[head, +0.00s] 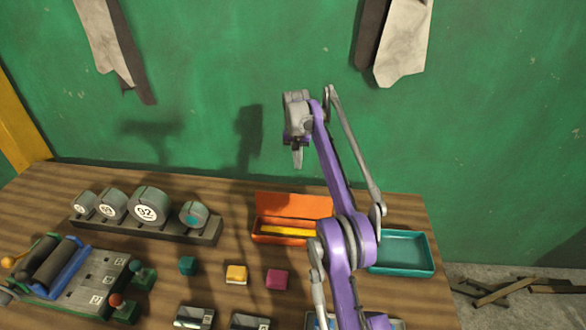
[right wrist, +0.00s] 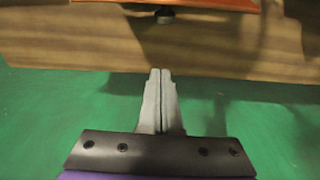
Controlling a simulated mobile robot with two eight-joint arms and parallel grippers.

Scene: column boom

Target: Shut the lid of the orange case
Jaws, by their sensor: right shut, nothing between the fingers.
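The orange case (head: 284,239) stands on the wooden table toward the back, left of my right arm. Its lid (head: 294,205) is open and stands up at the back. A yellow bar-shaped thing (head: 288,232) lies inside. My right gripper (head: 297,158) is above and behind the case, pointing down, shut and empty. In the right wrist view its fingers (right wrist: 159,100) are together, and an orange edge (right wrist: 180,4), likely the case lid, shows at the top, apart from the fingers. My arm hides the right end of the case. My left gripper is not in view.
A teal tray (head: 402,270) stands right of my arm. A rack with several round weights (head: 147,229) is at the left. Teal, yellow and pink blocks (head: 277,279) lie in front of the case. A green wall (head: 215,60) rises behind the table.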

